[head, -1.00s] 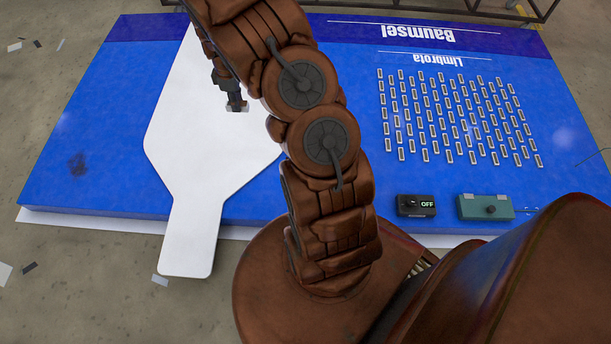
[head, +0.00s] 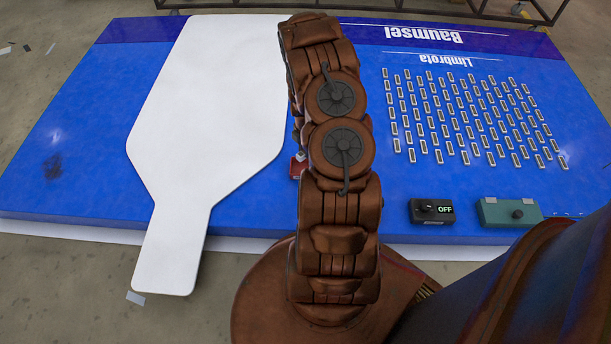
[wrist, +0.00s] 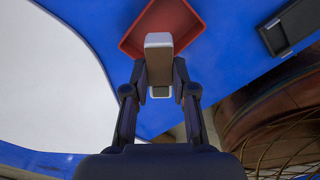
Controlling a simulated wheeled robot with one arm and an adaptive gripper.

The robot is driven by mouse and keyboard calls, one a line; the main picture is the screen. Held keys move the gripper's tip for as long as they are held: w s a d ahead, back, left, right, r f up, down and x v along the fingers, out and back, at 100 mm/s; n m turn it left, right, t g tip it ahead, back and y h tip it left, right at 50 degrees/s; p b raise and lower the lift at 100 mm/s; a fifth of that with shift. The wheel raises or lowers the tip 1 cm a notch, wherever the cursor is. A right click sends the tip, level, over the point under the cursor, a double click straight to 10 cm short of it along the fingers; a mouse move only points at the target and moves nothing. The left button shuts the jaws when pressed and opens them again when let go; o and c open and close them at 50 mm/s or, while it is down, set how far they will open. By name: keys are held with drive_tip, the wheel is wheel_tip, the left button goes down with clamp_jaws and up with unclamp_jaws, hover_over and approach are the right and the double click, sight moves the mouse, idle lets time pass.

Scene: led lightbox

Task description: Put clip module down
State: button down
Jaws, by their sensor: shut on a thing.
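I cannot tell whether the module touches the tray. In the head view my arm covers most of the gripper and the tray; only a bit of the red tray (head: 296,169) shows left of the arm, with a small pale piece above it.
The blue lightbox panel (head: 85,130) carries a large white paddle-shaped sheet (head: 205,100) at left. Many small strips (head: 465,118) stand in rows at right. A black OFF switch box (head: 431,211) and a teal box (head: 510,212) sit near the front edge. A dark box (wrist: 291,24) shows in the wrist view.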

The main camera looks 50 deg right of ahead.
wheel_tip(320, 180, down, 10)
drive_tip(key=b, duration=0.3)
drive_tip(key=shift+f+b, duration=0.15)
drive_tip(key=shift+b, duration=0.2)
drive_tip(key=shift+f, duration=0.1)
drive_tip(key=c, duration=0.9)
unclamp_jaws()
drive_tip(key=shift+c, duration=0.2)
drive_tip(key=shift+d, duration=0.1)
